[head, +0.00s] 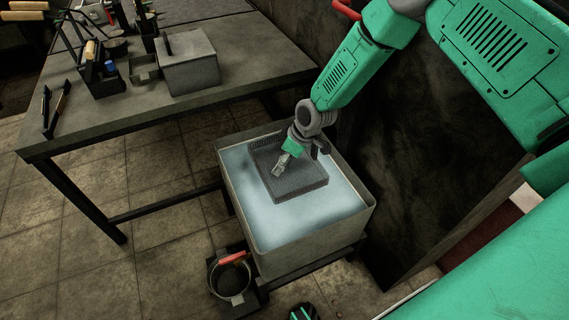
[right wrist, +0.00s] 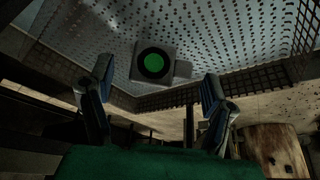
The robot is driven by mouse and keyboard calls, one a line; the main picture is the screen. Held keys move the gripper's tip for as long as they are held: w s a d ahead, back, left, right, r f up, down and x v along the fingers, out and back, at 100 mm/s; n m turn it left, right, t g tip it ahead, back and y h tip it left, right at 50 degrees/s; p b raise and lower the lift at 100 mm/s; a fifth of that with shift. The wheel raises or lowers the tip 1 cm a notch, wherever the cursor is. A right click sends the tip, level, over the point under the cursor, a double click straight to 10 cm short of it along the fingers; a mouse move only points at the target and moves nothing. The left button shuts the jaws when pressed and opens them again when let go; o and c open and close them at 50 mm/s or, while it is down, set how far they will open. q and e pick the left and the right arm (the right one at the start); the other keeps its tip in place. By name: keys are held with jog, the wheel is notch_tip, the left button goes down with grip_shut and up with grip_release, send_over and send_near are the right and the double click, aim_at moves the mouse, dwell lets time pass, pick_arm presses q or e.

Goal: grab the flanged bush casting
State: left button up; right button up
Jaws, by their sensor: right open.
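In the right wrist view, a small grey blocky piece (right wrist: 178,69) with a dark ring around a green round centre lies against a perforated mesh surface. It looks like the flanged bush casting. My right gripper (right wrist: 158,76) is open, with one finger on each side of the piece and a gap to each. In the head view my right gripper (head: 279,168) reaches down into the dark mesh basket (head: 302,188), and I cannot make out the casting there.
The basket sits in a square metal tank (head: 309,262) with a pale blue-white inside. A workbench (head: 130,122) at the upper left carries a grey box (head: 190,70), tools and holders.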

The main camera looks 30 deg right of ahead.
jog(key=shift+c, duration=0.4)
jog(key=c, duration=1.2)
jog(key=shift+r, duration=0.1)
